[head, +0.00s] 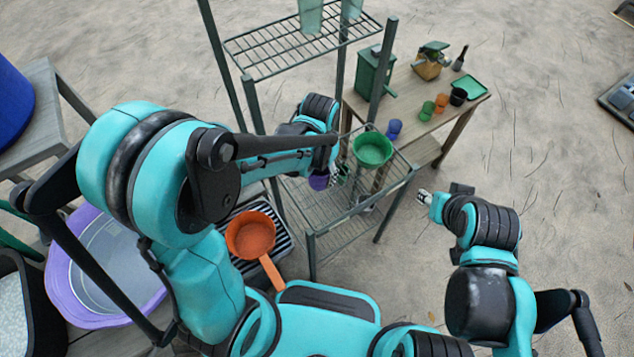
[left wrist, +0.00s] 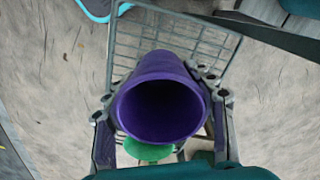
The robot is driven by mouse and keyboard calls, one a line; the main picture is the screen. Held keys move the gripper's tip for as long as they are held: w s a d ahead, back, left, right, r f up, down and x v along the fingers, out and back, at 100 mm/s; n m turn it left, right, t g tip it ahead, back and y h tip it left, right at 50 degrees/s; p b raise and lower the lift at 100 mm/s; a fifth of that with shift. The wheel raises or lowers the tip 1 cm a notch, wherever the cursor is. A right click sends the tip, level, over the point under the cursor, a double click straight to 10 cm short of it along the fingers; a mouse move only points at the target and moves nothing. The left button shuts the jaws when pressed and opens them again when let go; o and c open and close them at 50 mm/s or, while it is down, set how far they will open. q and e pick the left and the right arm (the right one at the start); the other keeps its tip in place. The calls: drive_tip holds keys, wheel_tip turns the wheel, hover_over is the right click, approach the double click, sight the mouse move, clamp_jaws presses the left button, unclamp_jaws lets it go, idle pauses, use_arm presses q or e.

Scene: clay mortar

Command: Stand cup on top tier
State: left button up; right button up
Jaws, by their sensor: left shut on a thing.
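A purple cup (left wrist: 165,72) is held between the fingers of my left gripper (left wrist: 160,108), its open mouth facing the left wrist camera. In the head view only a bit of the purple cup (head: 318,182) shows below my left gripper (head: 328,172), over the wire rack; the arm hides the rest. The rack's top tier (head: 268,62) is a wire shelf at the upper middle, with two pale green cups (head: 310,16) near its back. The cup is below that tier, above the lower wire tier (head: 335,222). My right gripper (head: 427,200) is right of the rack; its jaw opening is unclear.
A green bowl-like container (head: 373,150) is at the rack's lower right. A wooden table (head: 415,95) behind holds a green box (head: 373,75), small cups and a green tray (head: 464,87). Dark rack posts (head: 389,55) stand close to my left arm. An orange pan (head: 250,235) is nearer.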

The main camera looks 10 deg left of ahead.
use_arm(q)
drive_tip(key=s+d+r+m, duration=0.3)
drive_tip(key=s+d+m, duration=0.2)
drive_tip(key=s+d, duration=0.25)
drive_tip(key=b, duration=0.3)
hover_over(322, 194)
wheel_tip(322, 194, down, 8)
drive_tip(key=shift+r, duration=0.25)
drive_tip(key=shift+f+b, duration=1.15)
drive_tip(key=shift+f, duration=0.85)
use_arm(e)
drive_tip(key=f, duration=0.5)
drive_tip(key=shift+w+a+f, duration=0.15)
drive_tip(key=shift+w+a, duration=0.15)
drive_tip(key=shift+a, duration=0.1)
